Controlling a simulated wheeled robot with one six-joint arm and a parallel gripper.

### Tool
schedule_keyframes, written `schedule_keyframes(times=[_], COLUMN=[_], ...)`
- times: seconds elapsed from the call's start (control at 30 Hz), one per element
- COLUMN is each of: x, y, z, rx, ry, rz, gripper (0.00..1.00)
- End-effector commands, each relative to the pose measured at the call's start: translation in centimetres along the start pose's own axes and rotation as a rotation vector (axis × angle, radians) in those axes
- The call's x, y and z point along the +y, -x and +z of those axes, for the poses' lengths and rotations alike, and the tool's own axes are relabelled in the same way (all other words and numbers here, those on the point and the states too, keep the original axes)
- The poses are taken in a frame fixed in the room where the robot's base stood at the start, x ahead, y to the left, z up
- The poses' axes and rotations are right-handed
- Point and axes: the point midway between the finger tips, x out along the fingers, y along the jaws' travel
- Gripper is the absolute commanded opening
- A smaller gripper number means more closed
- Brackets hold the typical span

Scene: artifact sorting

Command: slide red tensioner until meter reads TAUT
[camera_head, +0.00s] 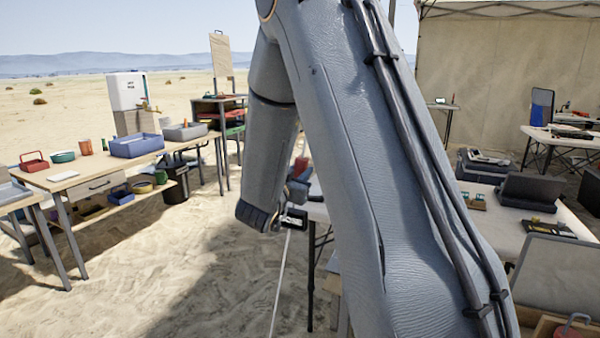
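My gripper (294,216) is at the end of my arm, low in the middle of the picture, beside a thin pale line. Its fingers are small, dark and partly hidden, so I cannot tell if they are open or shut. The pale line (281,280) runs steeply down to the sand, leaning left toward the bottom. A small red piece (301,167) shows just above my wrist, close to this line; it may be the red tensioner, but my arm covers much of it. I cannot make out a meter or any reading.
My arm hides the middle. On the left, a wooden table (68,186) holds a blue bin (137,146) and cups. On the right, a pale table (490,222) holds a dark case (530,191). A canvas tent (500,70) stands behind. Open sand lies at lower left.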

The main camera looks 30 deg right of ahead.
Motion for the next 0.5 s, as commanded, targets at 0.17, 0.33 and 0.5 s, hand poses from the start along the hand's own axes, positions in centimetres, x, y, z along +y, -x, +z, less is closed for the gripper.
schedule_keyframes(times=[0.17,0.33,0.5], x=[0.0,0.0,0.0], y=[0.0,0.0,0.0], z=[0.0,-0.6,-2.4], rx=[0.000,0.000,0.001], ry=[0.000,0.000,0.000], rz=[0.000,0.000,0.000], gripper=[0.00,0.00,0.00])
